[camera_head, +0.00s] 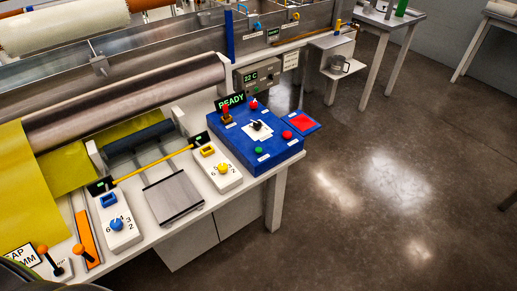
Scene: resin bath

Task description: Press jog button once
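A blue control box (235,143) stands on the right end of the white bench. Its top carries a green button (258,150) near the front edge, a red button (287,134) at the right, and another red button (253,104) at the back. A black knob (257,126) sits on a white plate in the middle, with a red-and-orange switch (226,115) at the back left. The small labels are too blurred to show which button is the jog button. A green-lit display (231,102) reads READY. Neither gripper shows.
A red pad (303,122) in a blue frame adjoins the box's right side. White blocks with a yellow knob (223,168) and a blue knob (116,225) stand to the left. A yellow bar (155,166) spans between them. Open floor (380,210) lies right of the bench.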

